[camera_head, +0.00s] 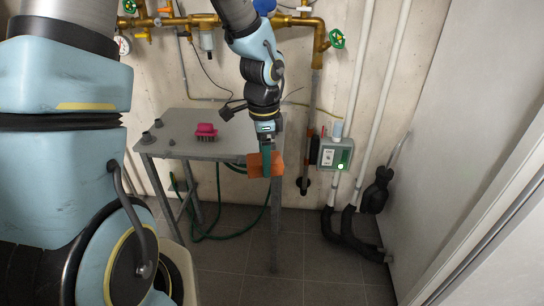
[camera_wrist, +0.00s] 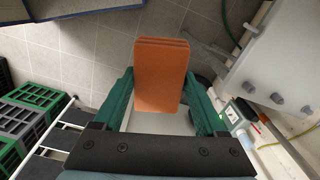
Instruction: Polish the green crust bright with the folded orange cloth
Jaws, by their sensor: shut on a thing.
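The folded orange cloth (camera_head: 254,167) is held in my gripper (camera_head: 266,160), in front of the table's right edge in the head view. In the wrist view the cloth (camera_wrist: 160,60) stands as a thick folded pad between the two green fingers of my gripper (camera_wrist: 160,78), which are shut on it. The cloth appears clear of the table and the pipes. I cannot make out the green crust in either view. Brass pipework (camera_head: 180,21) runs along the wall at the top of the head view, and any crust on it is too small to tell.
A grey metal table (camera_head: 180,150) carries a pink brush (camera_head: 206,131) and small dark fittings. Green hose (camera_head: 222,236) lies below it. A control box (camera_head: 335,154) with a lit green lamp hangs at right, near pipes. Crates (camera_wrist: 33,97) stand left in the wrist view.

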